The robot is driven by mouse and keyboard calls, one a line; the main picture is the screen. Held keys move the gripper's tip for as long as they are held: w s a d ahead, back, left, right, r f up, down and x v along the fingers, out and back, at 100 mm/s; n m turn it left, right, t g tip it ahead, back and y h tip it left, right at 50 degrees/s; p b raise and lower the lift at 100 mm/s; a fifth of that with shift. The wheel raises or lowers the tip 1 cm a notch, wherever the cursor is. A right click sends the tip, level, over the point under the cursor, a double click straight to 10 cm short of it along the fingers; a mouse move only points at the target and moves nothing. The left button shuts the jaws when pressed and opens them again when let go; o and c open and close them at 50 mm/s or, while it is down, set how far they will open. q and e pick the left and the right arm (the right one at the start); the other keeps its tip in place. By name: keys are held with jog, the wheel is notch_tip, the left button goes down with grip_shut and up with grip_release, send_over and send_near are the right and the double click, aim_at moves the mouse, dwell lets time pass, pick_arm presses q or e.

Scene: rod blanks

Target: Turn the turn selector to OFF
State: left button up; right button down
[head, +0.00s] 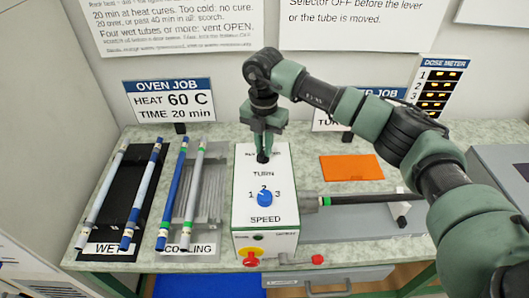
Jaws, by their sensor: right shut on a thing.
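The white control box (241,215) stands on the bench in the middle of the head view. The turn selector (263,158) is a small dark knob at the back of its top face, above the word TURN. My right gripper (263,152) reaches down from above and is shut on the selector. The fingers hide most of the knob and some lettering behind it, so I cannot tell which position it points to. My left gripper is not in view.
A blue speed knob (264,198) with 1, 2, 3 sits in front. A dark tube (360,199) with a green band extends right from the box. A red-and-yellow button (251,258) is on the front. Rods lie on the WET (122,190) and COOLING (190,205) racks at left.

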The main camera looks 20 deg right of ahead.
aim_at(263, 149)
jog(key=n+b, duration=0.2)
jog(key=n, duration=0.1)
jog(key=shift+a, duration=0.1)
jog(key=shift+w+n+b, duration=0.1)
jog(key=shift+n+b, duration=0.45)
jog(key=shift+n, duration=0.45)
jog(key=shift+r, duration=0.1)
jog(key=c, duration=1.4)
grip_release()
jog(key=shift+c, duration=0.2)
notch_tip(263, 149, up, 8)
jog(key=shift+f+b, duration=0.15)
jog(key=shift+b, duration=0.95)
